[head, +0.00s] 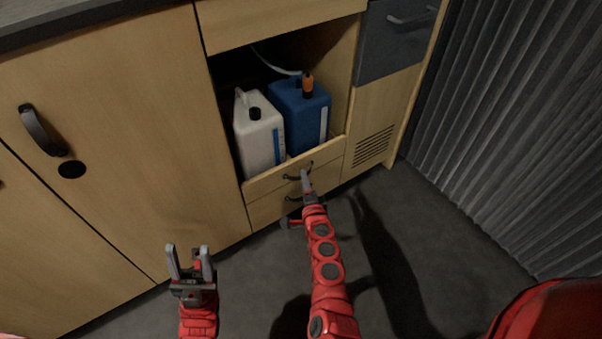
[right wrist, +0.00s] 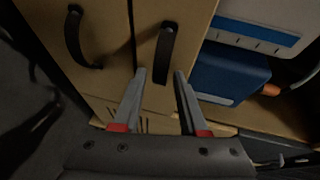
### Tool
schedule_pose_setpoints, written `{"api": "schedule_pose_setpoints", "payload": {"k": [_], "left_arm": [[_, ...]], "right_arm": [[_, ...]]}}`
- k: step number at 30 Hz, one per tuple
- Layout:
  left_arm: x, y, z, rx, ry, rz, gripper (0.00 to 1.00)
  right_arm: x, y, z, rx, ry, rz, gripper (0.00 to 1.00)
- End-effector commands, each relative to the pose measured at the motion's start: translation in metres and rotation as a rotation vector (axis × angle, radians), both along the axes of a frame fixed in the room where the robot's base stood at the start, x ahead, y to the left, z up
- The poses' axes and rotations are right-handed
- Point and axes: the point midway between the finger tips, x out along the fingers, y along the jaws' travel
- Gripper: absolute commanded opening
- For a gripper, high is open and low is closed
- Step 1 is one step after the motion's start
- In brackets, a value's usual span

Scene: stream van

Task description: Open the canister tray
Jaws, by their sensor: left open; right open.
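The canister tray (head: 262,184) is a low wooden front below an open cupboard bay, with a dark bar handle (head: 291,177). A white canister (head: 258,138) and a blue canister (head: 299,112) stand behind its front. My right gripper (head: 306,177) is at the handle and partly covers it in the head view. In the right wrist view the open fingers (right wrist: 160,76) point at the handle (right wrist: 165,52), which lies just beyond and roughly between the tips; contact is unclear. My left gripper (head: 188,253) is open and empty, low in front of the left cupboard door.
A second drawer with a similar handle (head: 293,198) sits just below the tray; this handle also shows in the right wrist view (right wrist: 77,38). A cupboard door (head: 120,130) is at left. A grey corrugated wall (head: 510,130) bounds the right. The dark floor (head: 400,240) in front is clear.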

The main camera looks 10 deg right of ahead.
Motion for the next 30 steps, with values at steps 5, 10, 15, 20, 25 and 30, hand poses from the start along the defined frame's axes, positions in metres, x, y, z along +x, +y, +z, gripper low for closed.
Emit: {"api": "schedule_pose_setpoints", "payload": {"k": [5, 10, 15, 20, 25, 30], "left_arm": [[0.0005, -0.0013, -0.0033, 0.007, 0.000, -0.004, 0.50], [0.0007, -0.0015, -0.0030, 0.008, 0.002, -0.004, 0.50], [0.0007, -0.0014, -0.0029, 0.008, 0.001, -0.003, 0.50], [0.0008, -0.0014, -0.0029, 0.008, 0.001, -0.003, 0.50], [0.0008, -0.0014, -0.0029, 0.008, 0.001, -0.003, 0.50], [0.0008, -0.0014, -0.0029, 0.008, 0.001, -0.003, 0.50]], "right_arm": [[0.0061, -0.0010, -0.0030, 0.001, 0.000, -0.001, 0.42], [0.0068, -0.0009, -0.0033, 0.001, 0.001, -0.001, 0.42], [0.0067, -0.0008, -0.0032, 0.001, 0.001, -0.001, 0.35], [0.0067, -0.0007, -0.0034, 0.001, 0.001, -0.001, 0.06], [0.0066, -0.0007, -0.0034, 0.000, 0.001, -0.001, 0.00], [0.0066, -0.0007, -0.0034, 0.000, 0.001, -0.001, 0.00]]}}
